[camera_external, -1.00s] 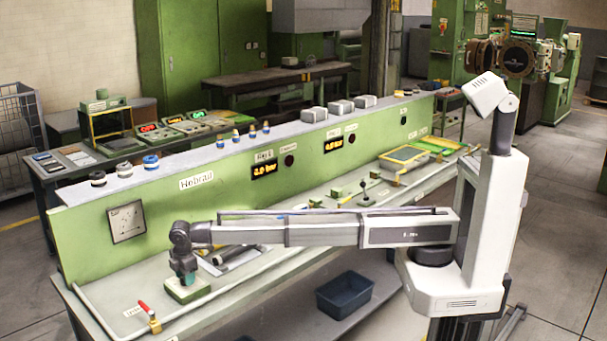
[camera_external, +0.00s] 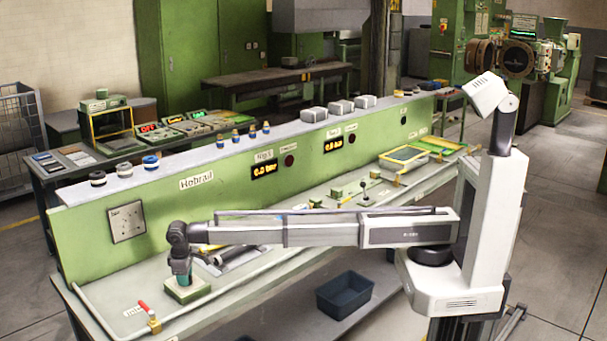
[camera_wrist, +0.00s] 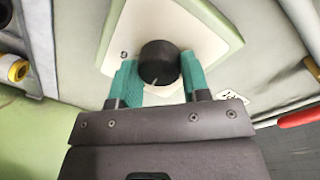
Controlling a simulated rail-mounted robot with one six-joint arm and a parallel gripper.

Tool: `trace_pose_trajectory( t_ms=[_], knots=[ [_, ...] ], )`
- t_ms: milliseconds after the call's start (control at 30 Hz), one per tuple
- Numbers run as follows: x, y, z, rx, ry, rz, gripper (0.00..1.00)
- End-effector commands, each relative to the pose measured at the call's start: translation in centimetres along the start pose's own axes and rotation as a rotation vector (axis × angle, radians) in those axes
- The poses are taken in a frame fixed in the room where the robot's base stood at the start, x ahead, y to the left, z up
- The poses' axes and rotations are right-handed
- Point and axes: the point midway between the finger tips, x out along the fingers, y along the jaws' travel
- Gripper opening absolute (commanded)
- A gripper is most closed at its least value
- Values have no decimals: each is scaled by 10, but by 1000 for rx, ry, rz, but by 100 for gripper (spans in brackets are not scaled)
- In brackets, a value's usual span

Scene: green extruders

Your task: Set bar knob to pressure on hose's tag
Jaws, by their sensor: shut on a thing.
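In the external view my gripper (camera_external: 183,279) points down at the small green-edged box (camera_external: 190,293) on the bench, hiding the knob. An orange display (camera_external: 264,172) on the green panel reads about 6.0 bar, with small, blurred digits. I cannot make out the hose's tag.
A square gauge (camera_external: 127,222) is on the panel behind my gripper. A red-handled valve (camera_external: 144,308) sits on a pale pipe at the bench's near left. Dark cylindrical parts (camera_external: 237,256) lie right of the box. A second orange display (camera_external: 333,145) is further right.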

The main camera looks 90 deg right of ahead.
Motion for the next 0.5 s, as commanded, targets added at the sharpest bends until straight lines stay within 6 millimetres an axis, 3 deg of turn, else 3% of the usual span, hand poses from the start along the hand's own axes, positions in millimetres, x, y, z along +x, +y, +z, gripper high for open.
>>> trace_pose_trajectory(
  t_ms=[500],
  knots=[
    [0,0,0,158,-11,0,19]
  ],
)
